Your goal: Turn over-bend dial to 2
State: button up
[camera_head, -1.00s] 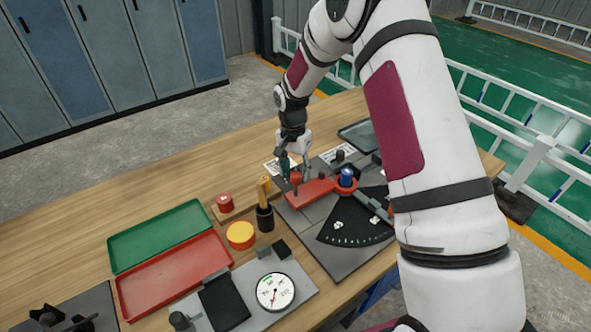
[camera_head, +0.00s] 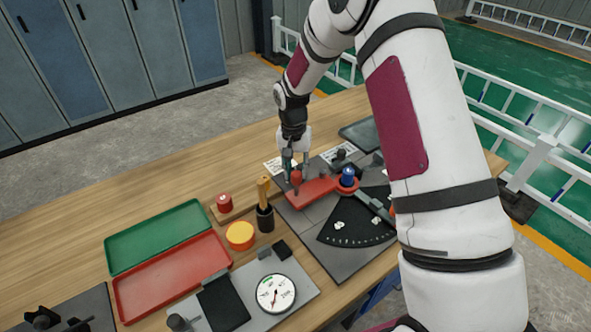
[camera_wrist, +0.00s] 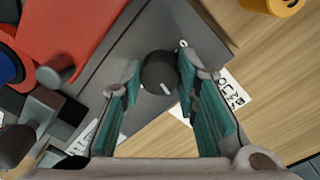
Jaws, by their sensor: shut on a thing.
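The over-bend dial (camera_wrist: 160,73) is a round black knob with a white pointer line. It sits near the edge of a grey plate in the wrist view. The line points toward the bottom of that view, slightly right. A small white mark shows on the plate just above and right of the knob; I cannot read the other marks. My gripper (camera_wrist: 158,72) has its teal-padded fingers on both sides of the dial and is shut on it. In the head view my gripper (camera_head: 297,168) is at the plate's far left corner and hides the dial.
A red bending arm (camera_head: 315,191) and blue-topped post (camera_head: 347,177) stand close beside my gripper. A black scale (camera_head: 350,228) lies nearer. A cup with yellow-handled tools (camera_head: 265,217), a yellow disc (camera_head: 240,235) and green (camera_head: 150,240) and red (camera_head: 165,285) trays are left.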

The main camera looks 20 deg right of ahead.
jog(key=n+b, duration=0.1)
jog(key=n, duration=0.3)
jog(key=shift+n, duration=2.3)
jog(key=shift+b, duration=0.3)
jog(key=o, duration=1.2)
jog(key=shift+c, duration=0.2)
jog(key=shift+r, duration=0.1)
notch_tip(320, 180, up, 12)
jog(key=shift+a, duration=0.25)
jog(key=shift+s, duration=0.1)
